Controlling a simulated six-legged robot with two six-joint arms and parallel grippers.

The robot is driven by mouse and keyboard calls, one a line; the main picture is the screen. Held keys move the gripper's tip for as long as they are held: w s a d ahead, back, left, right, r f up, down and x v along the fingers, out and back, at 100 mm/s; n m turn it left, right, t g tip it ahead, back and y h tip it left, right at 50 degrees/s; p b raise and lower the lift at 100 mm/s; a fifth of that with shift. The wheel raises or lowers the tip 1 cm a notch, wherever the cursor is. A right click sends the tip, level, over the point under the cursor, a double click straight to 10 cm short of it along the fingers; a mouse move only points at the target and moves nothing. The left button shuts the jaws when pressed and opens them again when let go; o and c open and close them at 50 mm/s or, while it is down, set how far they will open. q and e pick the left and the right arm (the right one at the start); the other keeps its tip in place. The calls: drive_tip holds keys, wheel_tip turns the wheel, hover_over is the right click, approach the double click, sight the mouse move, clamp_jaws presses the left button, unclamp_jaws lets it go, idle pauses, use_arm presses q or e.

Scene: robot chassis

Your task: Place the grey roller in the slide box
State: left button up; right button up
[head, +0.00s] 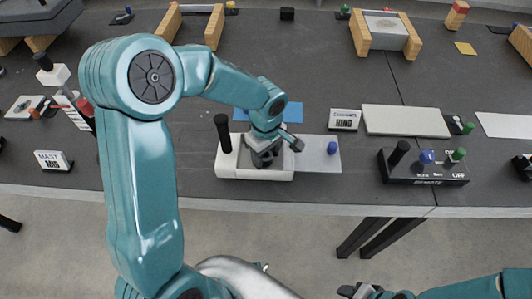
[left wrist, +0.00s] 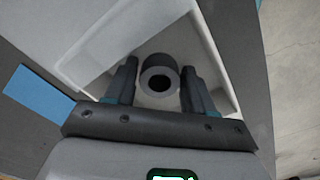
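The slide box is a white open box (head: 235,170) at the table's front edge; its pale wall also shows in the left wrist view (left wrist: 95,45). My left gripper (head: 264,155) points down into the box. In the left wrist view, the grey roller (left wrist: 160,62), with a dark hole in its end, sits between the fingers of my left gripper (left wrist: 160,78).
A black upright handle (head: 222,132) stands at the box's left end. A pale plate with a blue knob (head: 332,148) lies right of it. A blue mat (head: 285,112) lies behind. A black switch panel (head: 425,175) stands further right. Wooden-sided stands (head: 362,33) are at the back.

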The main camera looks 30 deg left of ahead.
sight(266, 156)
use_arm(q)
drive_tip(key=shift+r, duration=0.1)
drive_tip(key=shift+r+p, duration=0.25)
drive_tip(key=shift+p, duration=0.15)
wheel_tip(266, 156, up, 12)
drive_tip(key=shift+f, duration=0.15)
idle(0.3)
